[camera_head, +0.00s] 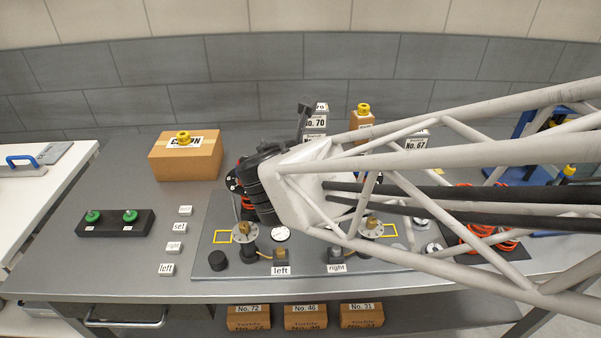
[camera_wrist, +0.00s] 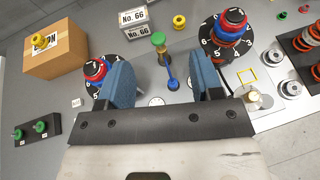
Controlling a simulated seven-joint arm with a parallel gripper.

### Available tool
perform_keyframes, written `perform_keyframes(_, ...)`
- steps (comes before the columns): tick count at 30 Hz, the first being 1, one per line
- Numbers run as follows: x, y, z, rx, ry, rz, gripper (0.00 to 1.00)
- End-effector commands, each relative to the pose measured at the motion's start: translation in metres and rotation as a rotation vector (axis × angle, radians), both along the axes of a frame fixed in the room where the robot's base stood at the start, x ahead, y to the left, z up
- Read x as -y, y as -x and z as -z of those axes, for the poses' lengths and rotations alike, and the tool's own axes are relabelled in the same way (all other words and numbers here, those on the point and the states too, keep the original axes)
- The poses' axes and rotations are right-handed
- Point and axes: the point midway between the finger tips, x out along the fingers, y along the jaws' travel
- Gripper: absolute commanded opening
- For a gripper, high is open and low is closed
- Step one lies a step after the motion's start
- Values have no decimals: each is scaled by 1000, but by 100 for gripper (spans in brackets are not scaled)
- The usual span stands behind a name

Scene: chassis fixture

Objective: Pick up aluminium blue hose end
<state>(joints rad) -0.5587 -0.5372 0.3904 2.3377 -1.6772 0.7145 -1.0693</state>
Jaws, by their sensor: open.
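My gripper (camera_wrist: 161,66) is open, its two blue fingers pointing away in the wrist view. Between the fingers is a slim blue part with a round end (camera_wrist: 173,84), lying in line with a green-topped part (camera_wrist: 158,39). It looks like the aluminium blue hose end, but I cannot be sure. It shows no contact with either finger. A dial with a red and blue knob (camera_wrist: 95,69) is beside the left finger, and a larger one (camera_wrist: 231,26) is beyond the right finger. In the head view my black wrist (camera_head: 262,185) is over the fixture plate, and the fingers are hidden.
A cardboard box (camera_head: 186,158) with a yellow fitting stands back left. A black block (camera_head: 115,222) with green knobs lies left, near small label blocks (camera_head: 179,227). Boxes marked No. 66 (camera_wrist: 133,17) stand behind. Orange hose coils (camera_head: 488,236) lie at right.

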Motion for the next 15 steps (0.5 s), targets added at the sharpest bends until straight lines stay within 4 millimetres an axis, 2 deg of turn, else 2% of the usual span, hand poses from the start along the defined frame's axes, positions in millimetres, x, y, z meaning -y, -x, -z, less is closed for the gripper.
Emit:
perform_keyframes(10, 1, 1, 66, -4, 2, 1, 60)
perform_keyframes(15, 1, 1, 119, -6, 4, 1, 60)
